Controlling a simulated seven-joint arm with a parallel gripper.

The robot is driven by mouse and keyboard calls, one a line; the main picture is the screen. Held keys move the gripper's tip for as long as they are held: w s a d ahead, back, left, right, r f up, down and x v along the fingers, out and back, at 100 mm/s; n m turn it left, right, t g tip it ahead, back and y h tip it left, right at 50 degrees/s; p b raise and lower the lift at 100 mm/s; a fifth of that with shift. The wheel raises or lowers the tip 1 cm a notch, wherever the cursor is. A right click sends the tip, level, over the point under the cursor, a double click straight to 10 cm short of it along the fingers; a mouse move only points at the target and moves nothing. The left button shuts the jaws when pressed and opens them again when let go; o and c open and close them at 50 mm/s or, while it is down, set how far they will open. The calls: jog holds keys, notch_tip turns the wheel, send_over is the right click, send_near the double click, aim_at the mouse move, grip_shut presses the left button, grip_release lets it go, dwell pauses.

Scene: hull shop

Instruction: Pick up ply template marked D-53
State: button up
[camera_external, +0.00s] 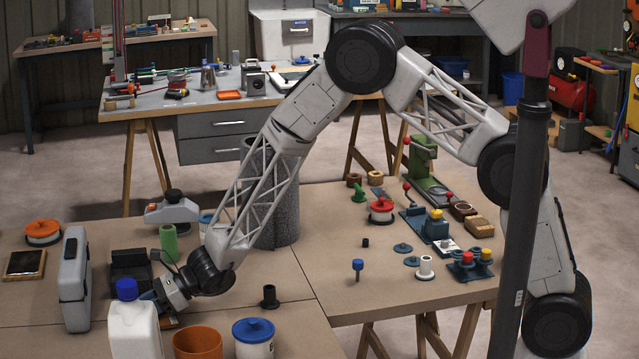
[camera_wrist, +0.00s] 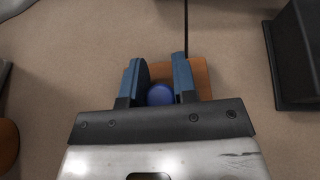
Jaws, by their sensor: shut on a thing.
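My gripper (camera_external: 163,297) is low over the near left worktable, partly hidden behind a white jug in the external view. In the wrist view its two blue fingers (camera_wrist: 158,78) are closed around a round blue knob (camera_wrist: 160,95). A flat brown wooden plate (camera_wrist: 203,76) lies under and beside the fingers and looks like the ply template with this knob as its grip. Much of the plate is hidden by the fingers. I cannot read a D-53 marking, and I cannot tell whether the plate touches the table.
Close around are the white jug (camera_external: 135,325) with blue cap, an orange pot (camera_external: 198,343), a blue-lidded tub (camera_external: 254,338), a grey case (camera_external: 74,280) and a black box (camera_external: 130,268). A dark box also shows in the wrist view (camera_wrist: 297,55). A black spool (camera_external: 269,297) stands right.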

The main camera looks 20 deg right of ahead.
notch_tip(320, 180, up, 3)
jog(key=shift+f, duration=0.2)
jog(key=shift+s+d+r, duration=0.1)
jog(key=shift+d+r, duration=0.05)
jog(key=shift+r, duration=0.15)
jog(key=s+d, duration=0.2)
jog(key=d, duration=0.2)
jog(key=s+d+r, duration=0.1)
jog(key=s+d, duration=0.2)
jog(key=d, duration=0.2)
jog(key=s+d, duration=0.2)
jog(key=d, duration=0.2)
jog(key=shift+s+d+r, duration=0.15)
jog(key=shift+d, duration=0.25)
